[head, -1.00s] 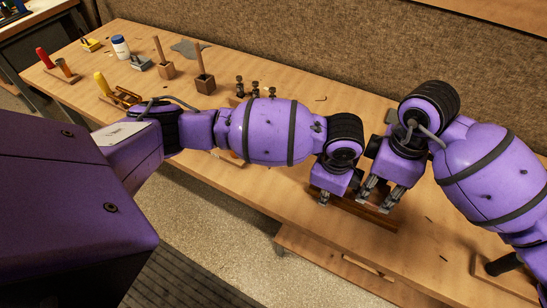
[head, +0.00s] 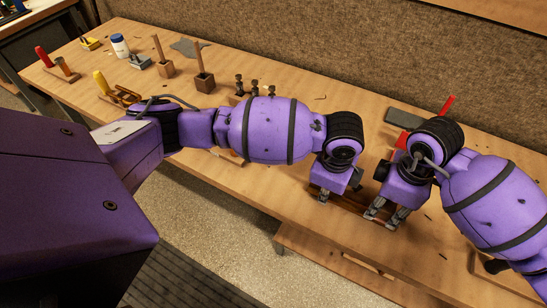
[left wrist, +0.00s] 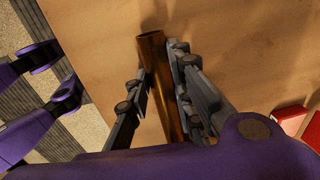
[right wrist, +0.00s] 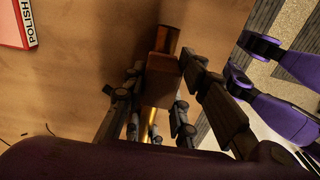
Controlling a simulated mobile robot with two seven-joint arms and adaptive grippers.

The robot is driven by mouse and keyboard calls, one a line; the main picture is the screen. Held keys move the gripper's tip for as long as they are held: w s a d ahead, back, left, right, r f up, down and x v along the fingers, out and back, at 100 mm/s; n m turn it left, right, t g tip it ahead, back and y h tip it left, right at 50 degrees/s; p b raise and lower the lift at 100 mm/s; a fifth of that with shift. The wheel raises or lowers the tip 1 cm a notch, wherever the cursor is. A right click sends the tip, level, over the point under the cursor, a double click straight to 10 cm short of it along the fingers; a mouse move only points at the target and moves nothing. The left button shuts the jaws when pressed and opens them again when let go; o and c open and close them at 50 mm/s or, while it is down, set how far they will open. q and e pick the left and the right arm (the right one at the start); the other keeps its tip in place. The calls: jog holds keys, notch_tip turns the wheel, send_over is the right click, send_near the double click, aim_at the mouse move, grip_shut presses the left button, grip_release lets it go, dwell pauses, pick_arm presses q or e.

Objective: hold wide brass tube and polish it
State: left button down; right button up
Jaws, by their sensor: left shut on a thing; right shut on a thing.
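The wide brass tube (left wrist: 163,85) runs between the fingers of my left gripper (head: 323,197), which is shut on it in the left wrist view. My right gripper (head: 380,218) is to the right of the left one in the head view and is shut on a brown block (right wrist: 162,82). In the right wrist view the block lies across the tube, whose end (right wrist: 168,40) shows beyond it. I cannot tell whether block and tube touch. In the head view my grippers mostly hide the tube, low over the bench front.
A red box marked POLISH (right wrist: 12,22) lies on the bench (head: 250,170), near a grey flat piece (head: 403,118) behind my right arm. Small pegs (head: 254,88), wooden-handled tools (head: 203,80) and a white bottle (head: 120,46) stand further left.

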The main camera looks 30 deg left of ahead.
pick_arm(q)
jog(key=shift+w+r, duration=0.1)
pick_arm(e)
jog(key=shift+a, duration=1.8)
pick_arm(q)
jog(key=shift+d, duration=0.2)
pick_arm(e)
jog(key=shift+a+r, duration=0.2)
jog(key=shift+a, duration=0.1)
notch_tip(320, 180, up, 3)
pick_arm(q)
jog(key=shift+a, duration=0.15)
pick_arm(e)
jog(key=r, duration=0.4)
jog(key=shift+d+r, duration=0.2)
jog(key=shift+r, duration=0.1)
pick_arm(q)
jog(key=c, duration=1.5)
grip_release()
jog(key=shift+o, duration=0.2)
